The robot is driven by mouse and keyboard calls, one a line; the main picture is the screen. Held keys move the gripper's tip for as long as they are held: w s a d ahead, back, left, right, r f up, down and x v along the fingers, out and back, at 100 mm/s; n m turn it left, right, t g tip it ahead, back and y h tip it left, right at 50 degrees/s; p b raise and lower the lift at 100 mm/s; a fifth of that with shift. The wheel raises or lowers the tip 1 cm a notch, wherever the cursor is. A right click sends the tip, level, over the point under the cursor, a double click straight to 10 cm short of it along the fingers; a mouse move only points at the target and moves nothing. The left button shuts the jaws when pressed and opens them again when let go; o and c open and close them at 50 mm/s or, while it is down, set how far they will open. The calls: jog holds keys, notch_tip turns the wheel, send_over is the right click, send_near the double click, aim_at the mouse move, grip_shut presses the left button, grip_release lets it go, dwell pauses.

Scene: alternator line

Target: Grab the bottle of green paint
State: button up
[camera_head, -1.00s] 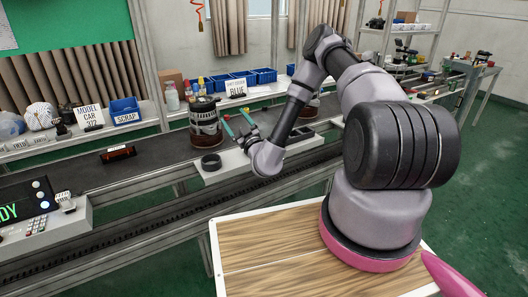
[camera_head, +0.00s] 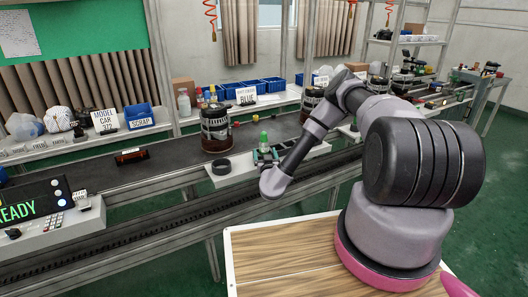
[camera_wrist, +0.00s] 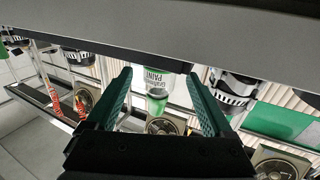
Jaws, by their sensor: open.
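The green paint bottle (camera_head: 264,141) stands upright on the light ledge at the front of the conveyor, its green cap up. In the wrist view the picture is upside down, and the bottle (camera_wrist: 157,88) shows a white label reading PAINT and its green cap. My gripper (camera_head: 264,156) is low at the ledge, by the bottle. In the wrist view my gripper (camera_wrist: 158,76) is open, with one green finger on each side of the bottle in the picture. I cannot tell whether either finger touches it.
A dark ring (camera_head: 221,167) lies on the ledge left of the bottle. A dark alternator-like cylinder (camera_head: 215,128) stands on the belt behind. Left of the cylinder, the belt holds a small red-and-black part (camera_head: 131,155).

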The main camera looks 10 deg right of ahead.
aim_at(264, 150)
jog(key=shift+w+d+r, duration=0.15)
jog(key=shift+w, duration=1.8)
grip_shut()
